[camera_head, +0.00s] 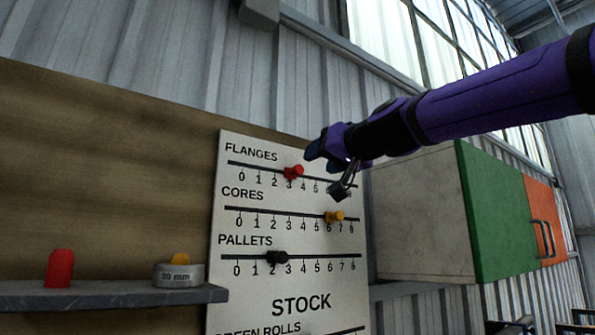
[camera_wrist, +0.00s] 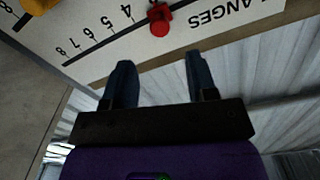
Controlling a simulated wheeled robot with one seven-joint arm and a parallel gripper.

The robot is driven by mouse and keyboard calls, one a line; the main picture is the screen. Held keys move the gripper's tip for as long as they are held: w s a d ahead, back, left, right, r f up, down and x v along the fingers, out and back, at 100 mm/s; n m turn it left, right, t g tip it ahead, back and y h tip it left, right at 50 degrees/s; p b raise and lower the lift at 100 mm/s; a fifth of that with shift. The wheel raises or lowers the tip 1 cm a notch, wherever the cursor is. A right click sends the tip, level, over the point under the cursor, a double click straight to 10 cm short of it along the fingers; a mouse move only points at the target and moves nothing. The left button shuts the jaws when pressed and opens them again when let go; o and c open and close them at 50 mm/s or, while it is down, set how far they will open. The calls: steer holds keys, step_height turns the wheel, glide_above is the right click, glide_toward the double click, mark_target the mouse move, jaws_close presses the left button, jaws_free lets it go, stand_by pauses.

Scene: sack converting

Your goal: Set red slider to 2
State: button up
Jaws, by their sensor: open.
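The red slider (camera_head: 293,171) sits on the top track, labelled FLANGES, of the white STOCK board (camera_head: 290,285). It stands at about 3, just left of the 4. In the wrist view the red slider (camera_wrist: 160,20) shows beyond the fingers, with the 4 beside it and the scale upside down. My gripper (camera_head: 322,152) is right of the red slider, in front of the board's upper right edge. In the wrist view my gripper (camera_wrist: 160,75) is open, with nothing between its fingers and a gap between them and the slider.
A yellow slider (camera_head: 335,216) is near 7 on CORES. A cabinet (camera_head: 425,220) stands right of the board.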

mark_target(300, 168)
steer(key=x, duration=0.9)
steer(key=shift+w+a+f, duration=0.1)
steer(key=shift+w+a, duration=0.15)
jaws_close()
